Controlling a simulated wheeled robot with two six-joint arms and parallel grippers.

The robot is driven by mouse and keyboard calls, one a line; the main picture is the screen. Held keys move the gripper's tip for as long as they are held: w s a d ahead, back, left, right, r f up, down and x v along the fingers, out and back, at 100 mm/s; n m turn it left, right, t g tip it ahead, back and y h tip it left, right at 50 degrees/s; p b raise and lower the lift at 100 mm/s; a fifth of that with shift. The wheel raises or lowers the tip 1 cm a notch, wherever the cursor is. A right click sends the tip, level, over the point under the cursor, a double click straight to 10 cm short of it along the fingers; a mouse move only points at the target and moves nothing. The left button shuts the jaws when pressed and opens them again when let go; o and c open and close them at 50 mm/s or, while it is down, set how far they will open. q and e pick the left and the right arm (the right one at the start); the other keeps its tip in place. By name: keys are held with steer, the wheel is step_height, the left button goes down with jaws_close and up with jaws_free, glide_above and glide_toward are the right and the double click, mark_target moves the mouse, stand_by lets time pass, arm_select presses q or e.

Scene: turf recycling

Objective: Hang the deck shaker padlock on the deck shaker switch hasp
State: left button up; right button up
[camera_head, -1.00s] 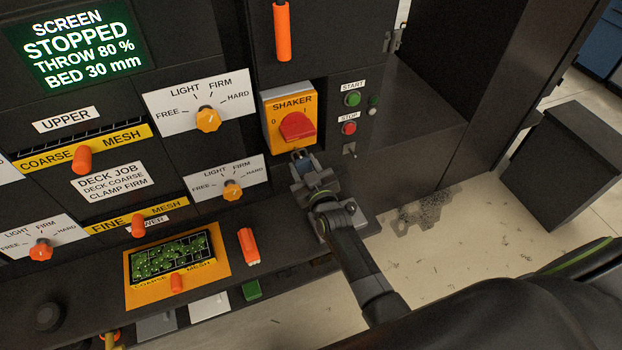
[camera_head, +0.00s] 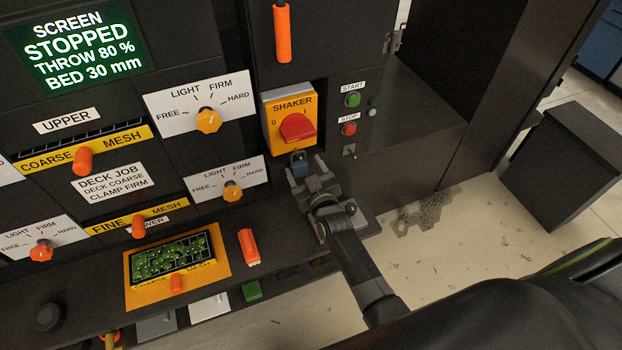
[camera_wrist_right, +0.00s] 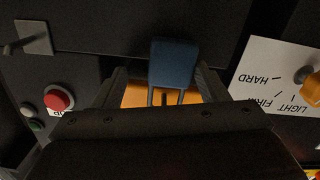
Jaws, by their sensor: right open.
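The shaker switch (camera_head: 291,118) is a yellow plate with a red knob turned crosswise. The blue deck shaker padlock (camera_head: 299,164) is upright at the plate's lower edge, where the hasp sits. In the right wrist view, the padlock (camera_wrist_right: 173,64) has its shackle legs running toward the yellow plate (camera_wrist_right: 134,96). The hasp is too small and covered to tell exactly how the shackle passes it. My right gripper (camera_head: 307,167) is open, just below and in front of the padlock. Its fingers stand apart on both sides of the body, with gaps. My left gripper is not in view.
START (camera_head: 353,100) and STOP (camera_head: 349,129) buttons and a small toggle (camera_head: 349,151) are right of the switch. A clamp dial (camera_head: 232,190) is left of my gripper. An orange handle (camera_head: 249,246) lies on the ledge below.

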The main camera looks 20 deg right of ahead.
steer(key=shift+s+r+p, duration=0.2)
steer(key=shift+s+p, duration=0.1)
steer(key=shift+s, duration=0.15)
steer(key=s+p, duration=0.3)
steer(key=s, duration=1.3)
steer(key=s+d+f+m+g+b, duration=0.1)
steer(key=s+d+f+g+b, duration=0.2)
steer(key=f, duration=0.8)
steer(key=s+d+f+g+h+b, duration=0.1)
steer(key=s+f+g+b, duration=0.2)
steer(key=s+f, duration=0.55)
steer(key=s+d+f+m+g+b, duration=0.1)
steer(key=s+d+f+g+b, duration=0.15)
steer(key=f, duration=1.15)
steer(key=s+d+f+g+b, duration=0.2)
steer(key=s+f+g+b, duration=0.1)
steer(key=s+f, duration=0.5)
steer(key=s+d+f+m+g+b, duration=0.1)
steer(key=s+d+f+g+b, duration=0.2)
steer(key=s+f, duration=0.6)
steer(key=s+g, duration=0.1)
steer(key=s, duration=0.3)
steer(key=shift+s+d+g+h, duration=0.3)
steer(key=shift+s+d+g, duration=0.05)
steer(key=shift+s, duration=0.05)
steer(key=shift+c, duration=0.4)
